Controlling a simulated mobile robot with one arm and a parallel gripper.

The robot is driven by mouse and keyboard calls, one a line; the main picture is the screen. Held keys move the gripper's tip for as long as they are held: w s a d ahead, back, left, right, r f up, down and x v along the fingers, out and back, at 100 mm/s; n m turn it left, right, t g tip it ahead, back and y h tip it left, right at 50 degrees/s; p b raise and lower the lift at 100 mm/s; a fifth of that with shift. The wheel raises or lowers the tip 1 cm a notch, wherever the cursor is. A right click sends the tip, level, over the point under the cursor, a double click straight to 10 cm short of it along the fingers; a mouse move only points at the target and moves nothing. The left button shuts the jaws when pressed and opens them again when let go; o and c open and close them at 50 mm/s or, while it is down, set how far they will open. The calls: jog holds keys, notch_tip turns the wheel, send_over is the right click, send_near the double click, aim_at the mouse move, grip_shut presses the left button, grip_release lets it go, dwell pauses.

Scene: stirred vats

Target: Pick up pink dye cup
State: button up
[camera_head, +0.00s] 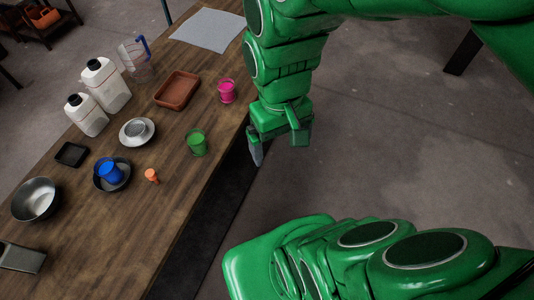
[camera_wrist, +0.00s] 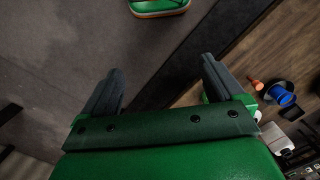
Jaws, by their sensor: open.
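The pink dye cup (camera_head: 226,91) stands upright on the wooden table (camera_head: 150,215) near its right edge, in the head view. My gripper (camera_head: 257,155) is just past the table's right edge, pointing down, to the lower right of the pink cup and apart from it. In the wrist view my gripper (camera_wrist: 160,90) shows two dark fingers spread wide with nothing between them. The pink cup cannot be made out in the wrist view.
A green cup (camera_head: 197,143) stands near the table edge below the pink one. A brown tray (camera_head: 177,91) lies left of the pink cup. A blue cup (camera_head: 110,172), an orange stopper (camera_head: 152,175), white jugs (camera_head: 106,85) and a metal bowl (camera_head: 35,199) stand further left.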

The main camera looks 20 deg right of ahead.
jog(key=w+d+f+n+t, duration=0.1)
jog(key=w+f, duration=0.2)
jog(key=w, duration=0.4)
jog(key=w+f+n+t, duration=0.1)
jog(key=w+f, duration=0.3)
jog(key=w, duration=0.2)
jog(key=n+t+y, duration=0.2)
jog(key=t+y, duration=0.3)
jog(key=t, duration=0.5)
send_near(223, 85)
jog(key=f, duration=0.1)
jog(key=w+a+f, duration=0.1)
jog(key=w+f, duration=0.1)
jog(key=shift+a, duration=0.35)
jog(key=shift+w+d+f+t, duration=0.25)
jog(key=shift+w+d+t, duration=0.3)
jog(key=shift+w+t, duration=0.05)
jog(key=shift+x, duration=3.85)
jog(key=c, duration=1.1)
jog(key=shift+c, duration=0.2)
jog(key=shift+r, duration=5)
